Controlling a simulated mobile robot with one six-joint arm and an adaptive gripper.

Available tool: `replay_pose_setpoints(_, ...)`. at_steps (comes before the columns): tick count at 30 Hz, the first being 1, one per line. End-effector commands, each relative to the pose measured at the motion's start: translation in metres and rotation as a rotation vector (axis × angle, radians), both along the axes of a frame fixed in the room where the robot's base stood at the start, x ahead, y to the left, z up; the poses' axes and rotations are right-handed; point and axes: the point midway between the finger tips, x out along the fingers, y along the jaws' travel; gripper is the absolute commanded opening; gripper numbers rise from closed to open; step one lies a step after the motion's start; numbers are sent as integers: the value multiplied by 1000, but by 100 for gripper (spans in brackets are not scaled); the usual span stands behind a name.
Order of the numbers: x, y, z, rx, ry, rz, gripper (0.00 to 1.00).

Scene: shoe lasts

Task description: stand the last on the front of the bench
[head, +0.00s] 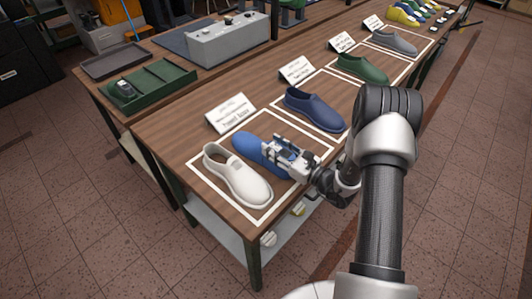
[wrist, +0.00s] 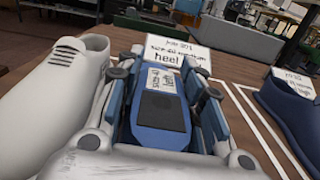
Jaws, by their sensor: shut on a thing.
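The blue last (head: 247,146) is at the front end of the wooden bench, beside a cream shoe (head: 238,178) and inside a white outline. My gripper (head: 280,153) is shut on the blue last at its near end. The cream shoe also shows in the wrist view (wrist: 55,85), close to the left finger. The last looks level. Its underside is hidden, so I cannot tell whether it touches the bench.
A white card (head: 231,113) stands behind the pair. A navy shoe (head: 314,109) is in the neighbouring outline, with a green shoe (head: 362,68) and a grey shoe (head: 394,42) farther along. A second bench with a green tray (head: 152,86) and a grey box (head: 228,40) lies behind.

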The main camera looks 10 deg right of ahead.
Motion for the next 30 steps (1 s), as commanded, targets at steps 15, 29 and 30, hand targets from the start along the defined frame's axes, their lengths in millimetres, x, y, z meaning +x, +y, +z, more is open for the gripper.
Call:
replay_pose_setpoints(15, 0, 0, 0, -1, 1, 1, 0)
replay_pose_setpoints(29, 0, 0, 1, 0, -4, 1, 0)
replay_pose_setpoints(30, 0, 0, 1, 0, -4, 1, 0)
